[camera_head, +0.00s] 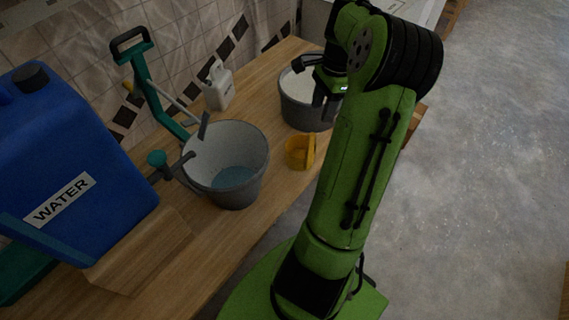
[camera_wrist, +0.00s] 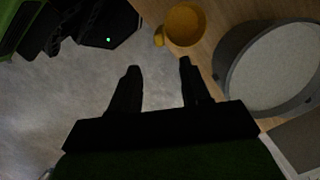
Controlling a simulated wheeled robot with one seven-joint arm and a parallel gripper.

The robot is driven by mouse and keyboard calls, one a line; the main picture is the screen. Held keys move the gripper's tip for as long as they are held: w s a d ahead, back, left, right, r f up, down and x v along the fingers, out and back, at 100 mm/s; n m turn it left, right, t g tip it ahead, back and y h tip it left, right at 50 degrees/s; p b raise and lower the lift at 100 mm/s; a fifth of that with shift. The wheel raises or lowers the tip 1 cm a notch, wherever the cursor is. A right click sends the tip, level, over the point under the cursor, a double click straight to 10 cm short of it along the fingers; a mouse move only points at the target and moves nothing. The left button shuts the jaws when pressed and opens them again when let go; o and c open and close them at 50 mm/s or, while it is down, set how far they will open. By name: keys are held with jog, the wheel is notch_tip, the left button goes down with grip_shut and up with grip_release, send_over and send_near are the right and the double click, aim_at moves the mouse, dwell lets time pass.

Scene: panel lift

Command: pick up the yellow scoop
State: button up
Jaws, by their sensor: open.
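The yellow scoop (camera_head: 300,152) stands on the wooden counter near its front edge, between two grey buckets. In the wrist view the scoop (camera_wrist: 184,25) is at the top, its round opening facing the camera and a short handle pointing left over the counter edge. My gripper (camera_head: 322,100) is above the far grey bucket's front side, beyond the scoop and apart from it. In the wrist view my gripper (camera_wrist: 157,68) has its two fingers spread, with nothing between them but the floor behind.
A grey bucket (camera_head: 258,172) with bluish water stands left of the scoop. The far grey bucket (camera_head: 292,112) holds pale material. A blue water jug (camera_head: 100,140), a white bottle (camera_head: 219,88) and a green hand pump (camera_head: 160,105) stand along the tiled wall.

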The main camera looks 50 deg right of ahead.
aim_at(310, 145)
jog(key=f+b, duration=0.1)
jog(key=f, duration=0.4)
jog(key=a+f+b, duration=0.1)
jog(key=f+b, duration=0.1)
jog(key=f, duration=0.3)
jog(key=w+a+f+b, duration=0.1)
jog(key=f, duration=0.4)
jog(key=shift+b, duration=0.35)
jog(key=shift+r, duration=0.15)
grip_shut()
